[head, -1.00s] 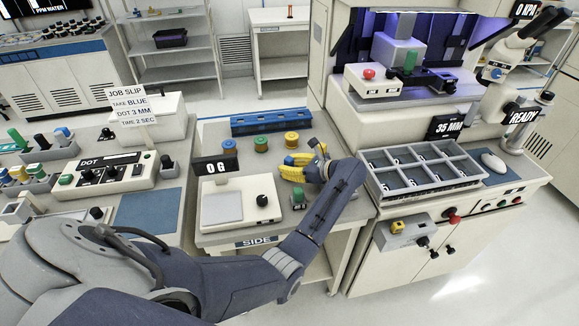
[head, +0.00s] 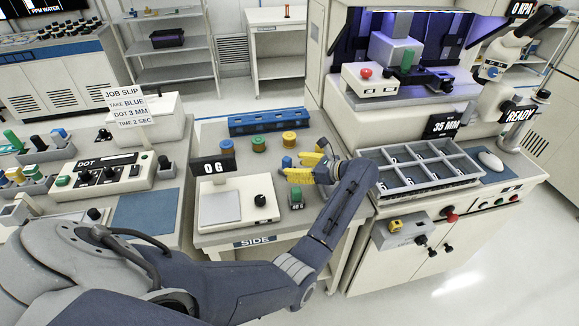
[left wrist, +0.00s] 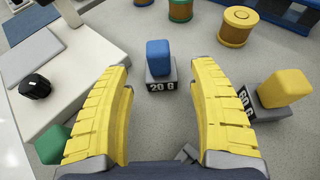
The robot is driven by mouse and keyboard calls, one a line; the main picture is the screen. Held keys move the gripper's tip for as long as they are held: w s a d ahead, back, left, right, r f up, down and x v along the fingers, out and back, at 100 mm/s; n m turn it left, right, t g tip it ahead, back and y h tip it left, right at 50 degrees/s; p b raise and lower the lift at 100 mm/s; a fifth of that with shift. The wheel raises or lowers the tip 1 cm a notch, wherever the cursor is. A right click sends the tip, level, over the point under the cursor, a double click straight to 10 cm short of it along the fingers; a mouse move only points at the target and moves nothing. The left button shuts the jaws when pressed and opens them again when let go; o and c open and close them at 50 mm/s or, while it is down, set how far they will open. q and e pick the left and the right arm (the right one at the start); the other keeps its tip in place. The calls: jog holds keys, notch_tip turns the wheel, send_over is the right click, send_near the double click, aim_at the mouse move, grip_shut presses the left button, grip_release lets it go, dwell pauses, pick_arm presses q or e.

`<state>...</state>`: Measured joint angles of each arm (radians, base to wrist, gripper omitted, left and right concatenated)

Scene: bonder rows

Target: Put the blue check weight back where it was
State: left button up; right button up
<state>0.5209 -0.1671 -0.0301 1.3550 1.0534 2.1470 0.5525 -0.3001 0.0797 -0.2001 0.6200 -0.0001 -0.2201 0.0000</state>
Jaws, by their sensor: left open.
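The blue check weight, a grey base marked 20 G with a blue top, stands upright on the side table in the left wrist view (left wrist: 159,52). In the head view its blue top (head: 287,162) shows just left of my left gripper (head: 307,168). The gripper's yellow fingers are open, with nothing between them. In the left wrist view the weight stands just beyond the gap between the fingertips (left wrist: 159,73), apart from both. A yellow weight (left wrist: 284,88) marked 60 G stands right of the right finger. A green weight (head: 296,193) stands nearer the table's front. My right gripper is out of view.
A scale (head: 235,205) reading 0 G, its pan empty, stands to the left. A grey compartment tray (head: 430,183) lies to the right of my arm.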

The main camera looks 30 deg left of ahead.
pick_arm(q)
jog(key=shift+v, duration=1.75)
jog(key=shift+s+r, duration=0.1)
